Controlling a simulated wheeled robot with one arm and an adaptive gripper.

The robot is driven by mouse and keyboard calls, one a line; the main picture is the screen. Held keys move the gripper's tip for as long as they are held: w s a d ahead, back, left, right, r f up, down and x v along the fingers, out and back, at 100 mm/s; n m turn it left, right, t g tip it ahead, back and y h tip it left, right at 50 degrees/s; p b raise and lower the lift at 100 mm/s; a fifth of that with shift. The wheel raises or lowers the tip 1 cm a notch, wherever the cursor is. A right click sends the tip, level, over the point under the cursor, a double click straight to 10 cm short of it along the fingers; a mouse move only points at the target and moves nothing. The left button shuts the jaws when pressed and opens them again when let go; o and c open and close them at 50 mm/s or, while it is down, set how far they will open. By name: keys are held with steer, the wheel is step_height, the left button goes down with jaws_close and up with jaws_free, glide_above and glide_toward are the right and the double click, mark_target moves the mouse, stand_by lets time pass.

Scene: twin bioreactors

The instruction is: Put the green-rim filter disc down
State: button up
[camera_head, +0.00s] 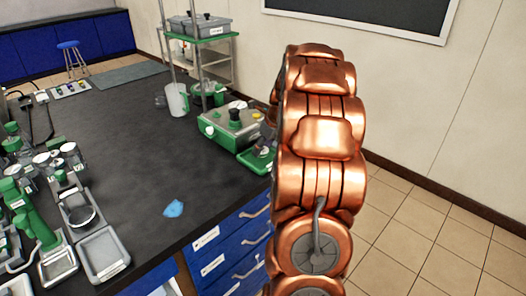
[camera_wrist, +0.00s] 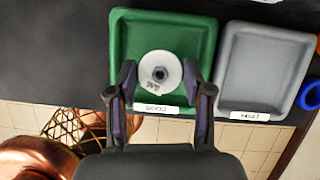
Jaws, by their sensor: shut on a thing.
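In the wrist view, my gripper (camera_wrist: 160,76) has its two dark fingers on either side of a white round filter disc (camera_wrist: 160,86). The disc has a grey hub in its middle and small dark lettering near its lower edge. The gripper is shut on the disc. The disc shows over the green tray (camera_wrist: 124,35); I cannot tell whether it touches the tray floor. A green rim on the disc cannot be made out against the green behind it. In the head view, my copper arm hides the gripper and the disc.
A grey tray (camera_wrist: 265,68) with a white label stands right of the green tray, and a blue ring (camera_wrist: 309,94) lies beyond it. In the head view, the black bench (camera_head: 125,135) holds green-and-grey equipment (camera_head: 231,125) and a blue scrap (camera_head: 173,208); its middle is mostly clear.

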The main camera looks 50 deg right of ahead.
steer(key=shift+f, duration=1)
steer(key=shift+f, duration=0.15)
steer(key=o, duration=0.6)
steer(key=v, duration=1.2)
steer(key=shift+b, duration=0.35)
